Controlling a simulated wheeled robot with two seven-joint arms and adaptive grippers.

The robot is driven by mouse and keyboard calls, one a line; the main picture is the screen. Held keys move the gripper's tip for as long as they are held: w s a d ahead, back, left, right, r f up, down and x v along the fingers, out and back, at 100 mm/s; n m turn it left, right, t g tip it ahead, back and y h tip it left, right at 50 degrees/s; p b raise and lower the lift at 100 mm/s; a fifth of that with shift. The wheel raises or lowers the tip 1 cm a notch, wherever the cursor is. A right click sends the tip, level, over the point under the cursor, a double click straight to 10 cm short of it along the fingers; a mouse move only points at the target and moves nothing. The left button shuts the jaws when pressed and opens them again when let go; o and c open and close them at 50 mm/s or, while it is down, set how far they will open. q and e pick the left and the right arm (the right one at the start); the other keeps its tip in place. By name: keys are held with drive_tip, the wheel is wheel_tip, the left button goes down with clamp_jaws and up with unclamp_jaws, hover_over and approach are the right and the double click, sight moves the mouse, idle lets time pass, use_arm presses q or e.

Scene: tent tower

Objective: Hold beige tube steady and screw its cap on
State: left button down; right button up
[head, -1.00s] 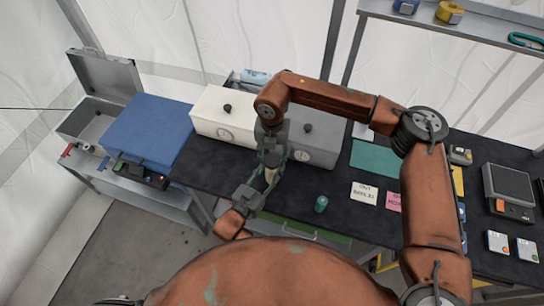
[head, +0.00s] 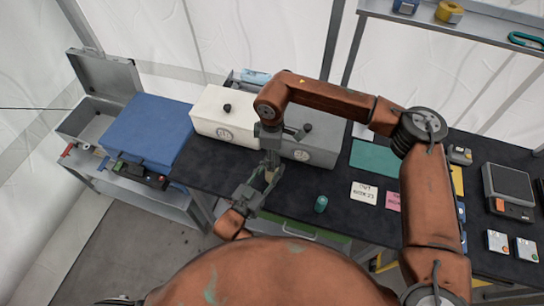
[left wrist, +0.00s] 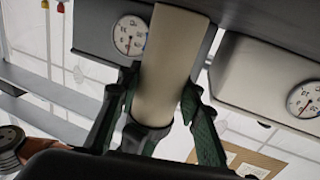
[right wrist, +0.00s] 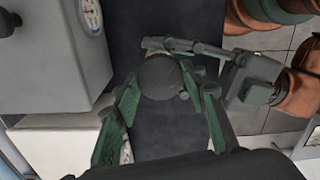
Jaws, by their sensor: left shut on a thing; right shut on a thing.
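The beige tube (left wrist: 168,65) stands between the green-padded fingers of my left gripper (left wrist: 160,100), which is shut on it. In the head view the left gripper (head: 258,188) reaches in from the lower left, above the dark table, and only a little of the tube (head: 269,176) shows. My right gripper (head: 270,150) points down from above the tube. In the right wrist view the right gripper (right wrist: 160,90) is shut around a round dark cap (right wrist: 160,78), over the tube's top. The cap hides the tube's end, so I cannot tell how far it is threaded.
A white box (head: 225,118) and a grey box (head: 318,140) with gauges stand close behind the grippers. A blue case (head: 150,128) is at the left.

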drive_tip(key=shift+a+r, duration=0.1)
drive_tip(key=o, duration=0.8)
drive_tip(key=shift+r, duration=2.2)
drive_tip(key=shift+c, duration=0.4)
